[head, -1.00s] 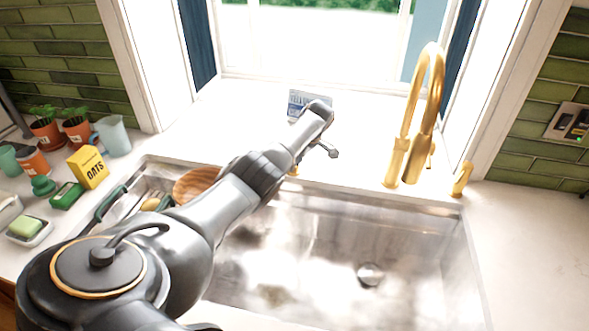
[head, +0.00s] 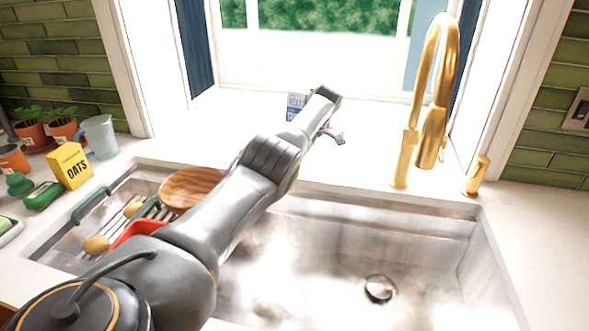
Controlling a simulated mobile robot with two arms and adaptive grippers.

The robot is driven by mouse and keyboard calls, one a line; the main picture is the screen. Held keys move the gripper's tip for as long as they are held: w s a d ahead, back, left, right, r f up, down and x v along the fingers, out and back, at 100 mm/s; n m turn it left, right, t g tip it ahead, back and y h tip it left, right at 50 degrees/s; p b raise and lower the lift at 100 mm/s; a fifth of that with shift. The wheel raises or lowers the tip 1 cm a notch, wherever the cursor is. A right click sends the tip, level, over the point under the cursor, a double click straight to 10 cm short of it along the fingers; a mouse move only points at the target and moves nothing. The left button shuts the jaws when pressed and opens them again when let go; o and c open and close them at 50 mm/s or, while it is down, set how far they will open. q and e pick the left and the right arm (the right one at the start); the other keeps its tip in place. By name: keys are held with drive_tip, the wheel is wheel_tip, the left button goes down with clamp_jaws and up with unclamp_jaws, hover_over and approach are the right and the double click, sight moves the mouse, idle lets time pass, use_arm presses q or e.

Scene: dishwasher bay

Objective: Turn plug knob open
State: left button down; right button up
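My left arm reaches from the lower left across the sink (head: 330,250) to the ledge behind it. My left gripper (head: 335,137) is beyond the back rim, small and partly hidden by my wrist; I cannot tell whether it is open or shut. No plug knob shows clearly; my arm covers part of the back rim. A short gold fitting (head: 477,176) stands right of the faucet, but I cannot tell if it is the knob. The round metal drain plug (head: 379,289) sits in the sink floor. My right gripper is out of view.
A tall gold faucet (head: 403,160) stands behind the sink. A rack (head: 75,217) with a wooden bowl (head: 190,187) and a red item (head: 137,232) is at the left. A blue-and-white box (head: 295,106) is behind my wrist.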

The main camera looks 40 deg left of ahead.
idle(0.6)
use_arm(q)
drive_tip(key=c, duration=1.4)
unclamp_jaws()
drive_tip(key=v, duration=0.7)
drive_tip(key=shift+d+r, duration=0.1)
drive_tip(key=shift+r, duration=0.1)
